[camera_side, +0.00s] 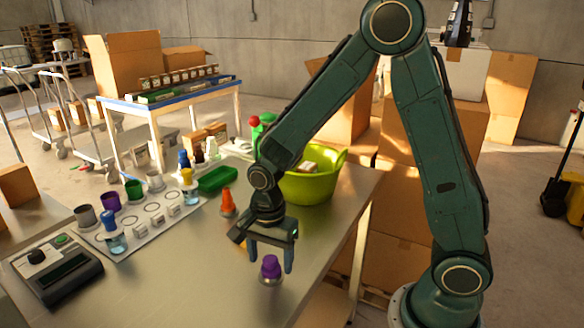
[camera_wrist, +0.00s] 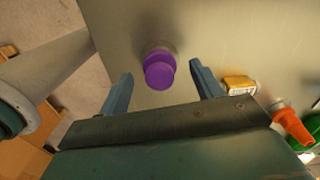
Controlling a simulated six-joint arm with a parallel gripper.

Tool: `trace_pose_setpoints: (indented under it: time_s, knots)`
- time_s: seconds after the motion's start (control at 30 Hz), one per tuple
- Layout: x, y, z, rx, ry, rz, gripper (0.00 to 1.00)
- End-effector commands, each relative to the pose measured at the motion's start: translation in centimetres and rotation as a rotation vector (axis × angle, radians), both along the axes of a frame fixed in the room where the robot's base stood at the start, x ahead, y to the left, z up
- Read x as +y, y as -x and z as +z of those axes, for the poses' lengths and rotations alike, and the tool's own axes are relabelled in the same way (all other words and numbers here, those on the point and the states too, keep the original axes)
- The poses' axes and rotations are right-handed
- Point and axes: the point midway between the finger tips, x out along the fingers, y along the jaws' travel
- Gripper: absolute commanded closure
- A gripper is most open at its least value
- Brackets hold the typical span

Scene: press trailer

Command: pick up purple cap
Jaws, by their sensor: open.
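The purple cap (camera_side: 270,268) stands upright on the metal table, with a lighter base under it. In the wrist view the purple cap (camera_wrist: 159,70) lies between and a little beyond the two fingertips. My gripper (camera_side: 267,262) is open and points down, its fingers on either side of the cap's top in the side view. In the wrist view my gripper (camera_wrist: 160,80) shows both blue fingers spread, with clear space between each finger and the cap. I cannot tell how high the fingertips are above the table.
An orange cone-shaped bottle (camera_side: 228,204) and a yellow-green tub (camera_side: 312,178) stand behind my gripper. A tray (camera_side: 140,238) with several cups and bottles lies to the left, and a dark device (camera_side: 55,270) at the front left. The table around the cap is clear.

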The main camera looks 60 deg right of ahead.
Motion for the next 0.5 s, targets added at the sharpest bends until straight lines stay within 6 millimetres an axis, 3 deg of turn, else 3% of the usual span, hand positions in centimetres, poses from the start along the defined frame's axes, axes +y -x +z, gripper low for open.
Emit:
trace_pose_setpoints:
  time_s: [0.17, 0.5]
  knots:
    - [-0.02, 0.08, -1.30, 0.003, 0.000, 0.000, 0.34]
    - [-0.02, 0.03, -1.44, 0.000, 0.000, 0.000, 0.34]
